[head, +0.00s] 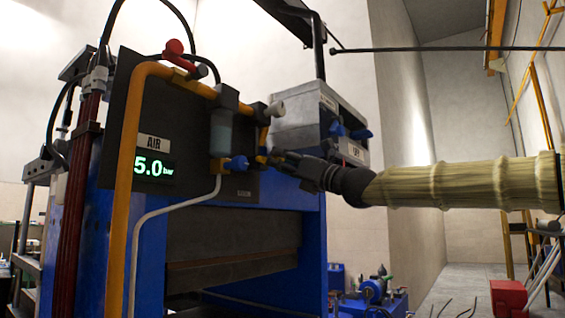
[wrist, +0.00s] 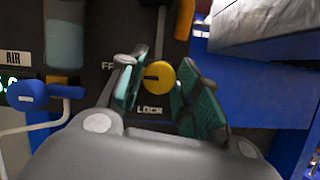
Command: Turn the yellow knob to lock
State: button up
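The yellow knob (wrist: 160,76) shows in the wrist view as a round disc on the dark panel. A dark mark on its face points left, towards a label that starts "FR" (wrist: 108,66) and is partly hidden by a finger. A "LOCK" label (wrist: 150,110) is below the knob. My gripper (wrist: 163,80) is open, with one green-padded finger to the left of the knob and one to the right. Gaps seem to show between the pads and the knob. In the head view my gripper (head: 277,160) is at the panel's right edge, and the knob cannot be made out clearly there.
A blue valve handle (wrist: 35,92) is left of my gripper, with a white hose below it. An orange pipe (head: 130,170) runs down the dark panel (head: 190,185), which has an AIR display reading 5.0 bar. A grey control box (head: 300,118) is just above and right.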

jog(key=c, duration=0.4)
jog(key=shift+n, duration=0.5)
jog(key=n+g, duration=0.1)
jog(key=n, duration=0.1)
jog(key=n+g+y+p, duration=0.1)
jog(key=n, duration=0.2)
jog(key=shift+w+d+r+g+y, duration=0.1)
jog(key=shift+d+g+y, duration=0.05)
jog(key=shift+g+y, duration=0.15)
jog(key=n+g, duration=0.1)
jog(key=n, duration=0.1)
jog(key=n+g+p, duration=0.1)
jog(key=n, duration=0.2)
jog(key=shift+g+y, duration=0.3)
jog(key=shift+g, duration=0.1)
jog(key=n+g, duration=0.1)
jog(key=n, duration=0.2)
jog(key=n+g+p, duration=0.1)
jog(key=n, duration=0.3)
jog(key=shift+w+r+h, duration=0.1)
jog(key=shift+r+h, duration=0.05)
jog(key=shift+h, duration=0.25)
jog(key=shift+n+g+h+p, duration=0.35)
jog(key=shift+n+g, duration=0.05)
jog(key=shift+n, duration=0.75)
jog(key=shift+n+g+h+p, duration=0.3)
jog(key=shift+n+g+h, duration=0.1)
jog(key=shift+n, duration=0.75)
